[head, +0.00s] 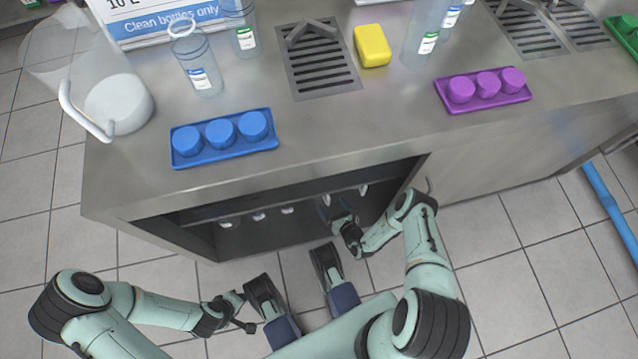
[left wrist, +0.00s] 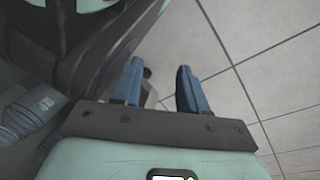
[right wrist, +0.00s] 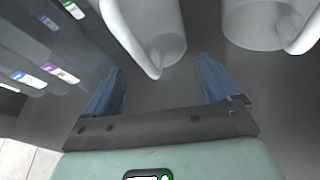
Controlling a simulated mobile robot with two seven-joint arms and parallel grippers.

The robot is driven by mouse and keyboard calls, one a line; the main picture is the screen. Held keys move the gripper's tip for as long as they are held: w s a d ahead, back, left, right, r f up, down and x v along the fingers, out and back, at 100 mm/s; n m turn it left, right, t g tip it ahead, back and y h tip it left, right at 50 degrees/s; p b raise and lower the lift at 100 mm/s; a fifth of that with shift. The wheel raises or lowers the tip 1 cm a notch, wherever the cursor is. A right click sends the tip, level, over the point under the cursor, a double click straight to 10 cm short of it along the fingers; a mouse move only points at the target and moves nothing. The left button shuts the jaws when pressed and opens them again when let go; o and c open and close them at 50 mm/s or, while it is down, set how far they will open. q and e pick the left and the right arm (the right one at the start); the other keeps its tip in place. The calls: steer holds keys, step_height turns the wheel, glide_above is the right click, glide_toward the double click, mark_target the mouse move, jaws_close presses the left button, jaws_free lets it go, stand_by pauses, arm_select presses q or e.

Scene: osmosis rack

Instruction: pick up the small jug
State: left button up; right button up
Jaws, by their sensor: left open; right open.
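In the right wrist view a translucent pale jug with a handle (right wrist: 150,28) stands just beyond my right gripper (right wrist: 160,66). The lower end of its handle lies between the open fingers, with no clear grip on it. A second pale jug (right wrist: 262,22) stands to its right, its handle at the picture edge. I cannot tell which is the small jug. In the head view my right gripper (head: 338,222) reaches into the open compartment under the counter. My left gripper (head: 238,314) is open and empty, low over the floor; it also shows in the left wrist view (left wrist: 160,78).
A large clear jug (head: 118,104) stands on the counter's left end. Bottles (head: 200,72), a blue tray (head: 238,148), a yellow sponge (head: 372,45) and a purple tray (head: 485,103) share the counter. Labelled bottles (right wrist: 40,60) stand left of the jugs inside the compartment.

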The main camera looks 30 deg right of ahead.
mark_target(325, 200)
steer(key=x, duration=0.1)
steer(key=b+x, duration=0.1)
steer(key=x, duration=0.1)
steer(key=b+x, duration=0.1)
steer(key=x, duration=0.1)
steer(key=shift+a+r, duration=0.1)
steer(key=shift+a, duration=0.25)
arm_select(q)
steer(key=shift+g, duration=0.8)
steer(key=s+f, duration=0.2)
steer(key=s, duration=0.1)
steer(key=s+f, duration=0.1)
steer(key=shift+s+a, duration=0.15)
steer(key=shift+a, duration=0.15)
arm_select(e)
jaws_close()
